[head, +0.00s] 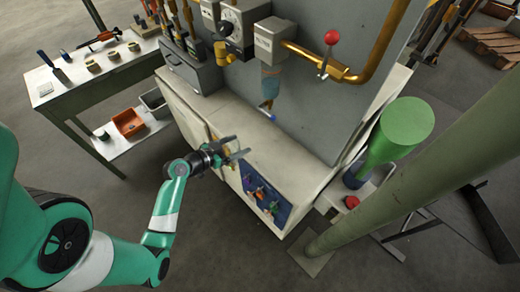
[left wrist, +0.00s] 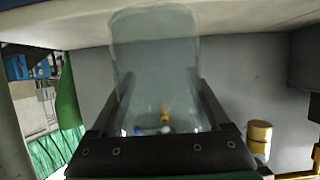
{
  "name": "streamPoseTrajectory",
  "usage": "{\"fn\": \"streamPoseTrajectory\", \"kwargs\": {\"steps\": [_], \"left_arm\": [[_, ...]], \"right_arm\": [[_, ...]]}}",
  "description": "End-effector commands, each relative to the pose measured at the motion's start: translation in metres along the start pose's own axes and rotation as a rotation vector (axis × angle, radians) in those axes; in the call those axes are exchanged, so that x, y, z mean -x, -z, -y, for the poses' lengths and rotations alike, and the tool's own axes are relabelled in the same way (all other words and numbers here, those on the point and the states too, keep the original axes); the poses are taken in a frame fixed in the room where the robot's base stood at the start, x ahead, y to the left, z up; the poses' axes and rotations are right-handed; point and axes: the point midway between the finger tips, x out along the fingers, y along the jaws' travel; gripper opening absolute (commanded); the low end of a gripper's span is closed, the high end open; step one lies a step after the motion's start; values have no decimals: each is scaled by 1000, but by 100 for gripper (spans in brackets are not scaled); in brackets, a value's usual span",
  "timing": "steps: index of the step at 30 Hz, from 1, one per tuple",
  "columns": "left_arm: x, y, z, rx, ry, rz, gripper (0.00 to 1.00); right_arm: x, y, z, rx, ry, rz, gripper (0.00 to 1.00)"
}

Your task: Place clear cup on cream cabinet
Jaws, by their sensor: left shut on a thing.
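My left gripper (head: 236,150) reaches in from the left, at the front edge of the cream cabinet (head: 282,143). In the left wrist view its two fingers are shut on the clear cup (left wrist: 155,45), a see-through, rounded vessel that sticks out beyond the fingertips. In the head view the cup can hardly be made out between the fingers. The cabinet has a pale flat top and a blue panel with coloured handles on its front. My right gripper is not in view.
A grey box (head: 192,72) stands on the cabinet's left end. A nozzle with a blue tip (head: 268,108) hangs above its top, below a gauge box (head: 240,22). A green cylinder (head: 400,128) and a thick post (head: 420,180) stand at the right. The cabinet's front top is clear.

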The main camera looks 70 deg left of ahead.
Motion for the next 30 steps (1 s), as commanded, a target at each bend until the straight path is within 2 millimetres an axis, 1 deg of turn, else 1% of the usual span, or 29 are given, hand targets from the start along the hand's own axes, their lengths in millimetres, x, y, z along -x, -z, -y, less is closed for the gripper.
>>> {"fn": "streamPoseTrajectory", "kwargs": {"steps": [2,5,8,12,18,21,24,28,30], "left_arm": [[-1,1,0,-1,-1,0,15],[-11,5,0,-2,-3,1,15],[-34,14,-1,-4,-5,-2,15],[-76,30,-1,-4,-4,-2,15],[-134,52,-1,-2,-2,-2,15],[-154,60,-1,-1,-1,-1,15],[-164,66,0,1,0,1,15],[-167,69,0,1,0,1,15],[-168,67,0,1,1,1,15]], "right_arm": [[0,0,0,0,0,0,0],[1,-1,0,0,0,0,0],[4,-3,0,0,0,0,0],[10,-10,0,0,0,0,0],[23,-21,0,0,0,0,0],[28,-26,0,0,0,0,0],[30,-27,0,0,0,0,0],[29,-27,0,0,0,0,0],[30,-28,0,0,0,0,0]]}}
